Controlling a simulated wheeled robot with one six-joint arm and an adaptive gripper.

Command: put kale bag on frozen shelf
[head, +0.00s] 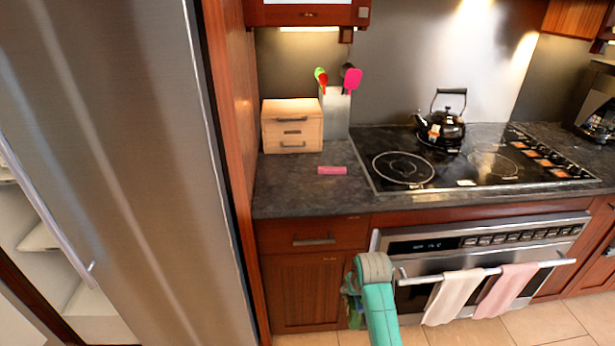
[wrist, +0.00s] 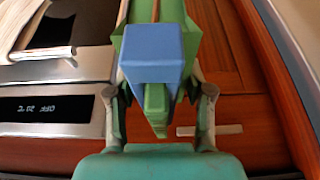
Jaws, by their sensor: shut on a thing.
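The kale bag (wrist: 152,55), a green and blue block-like packet, is between the two fingers of my gripper (wrist: 161,95) in the wrist view. The fingers are shut on it from both sides. A tall steel fridge door (head: 130,170) fills the left. Pale shelves (head: 45,238) show past its handle at the far left; I cannot tell which is the frozen shelf.
The oven (head: 480,240) with two hanging towels (head: 455,297) is right of my arm. Above are the dark counter (head: 300,190), a wooden box (head: 292,125), a utensil holder (head: 335,112), a pink block (head: 332,170) and a kettle (head: 446,120). Tiled floor (head: 545,325) is clear at lower right.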

